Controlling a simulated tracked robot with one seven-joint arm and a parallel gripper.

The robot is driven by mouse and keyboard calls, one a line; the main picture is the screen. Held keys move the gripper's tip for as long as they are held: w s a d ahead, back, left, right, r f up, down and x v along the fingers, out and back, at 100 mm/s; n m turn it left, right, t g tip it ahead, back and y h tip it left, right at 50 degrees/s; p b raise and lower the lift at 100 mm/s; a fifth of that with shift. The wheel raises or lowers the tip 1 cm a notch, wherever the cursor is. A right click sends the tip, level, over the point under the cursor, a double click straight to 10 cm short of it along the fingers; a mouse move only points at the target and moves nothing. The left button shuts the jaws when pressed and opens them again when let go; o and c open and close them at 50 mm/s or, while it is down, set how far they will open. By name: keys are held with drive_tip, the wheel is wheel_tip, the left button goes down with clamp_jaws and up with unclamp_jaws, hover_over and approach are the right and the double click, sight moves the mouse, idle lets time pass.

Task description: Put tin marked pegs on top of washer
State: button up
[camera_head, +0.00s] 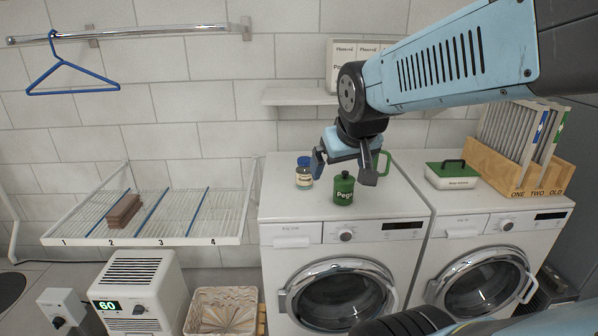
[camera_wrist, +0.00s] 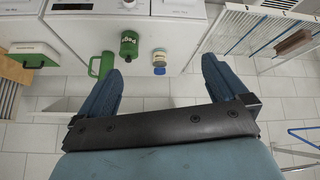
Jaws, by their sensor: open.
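The green tin (camera_head: 343,192) with "Pegs" written on it stands upright on top of the left front-loading machine (camera_head: 281,207). It also shows in the wrist view (camera_wrist: 129,46). My gripper (camera_head: 344,172) is open and empty. In the head view it appears just above and behind the tin, with no clear contact. In the wrist view its two fingers (camera_wrist: 160,78) point towards the machine top, and nothing is between them. A second front-loading machine (camera_head: 462,224) stands to the right; I cannot tell from markings which one is the washer.
A blue-lidded jar (camera_head: 304,174) stands left of the tin, and a green mug (camera_wrist: 101,65) close by. A green-lidded box (camera_head: 452,176) and wooden rack (camera_head: 500,168) are on the right machine. A wire drying rack (camera_head: 150,241) is left; a shelf (camera_head: 300,97) hangs behind.

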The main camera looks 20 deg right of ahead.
drive_tip(key=s+a+r+g+y, duration=0.1)
drive_tip(key=s+a, duration=0.2)
drive_tip(key=s, duration=0.4)
drive_tip(key=shift+a+r, duration=0.15)
drive_tip(key=shift+a, duration=0.05)
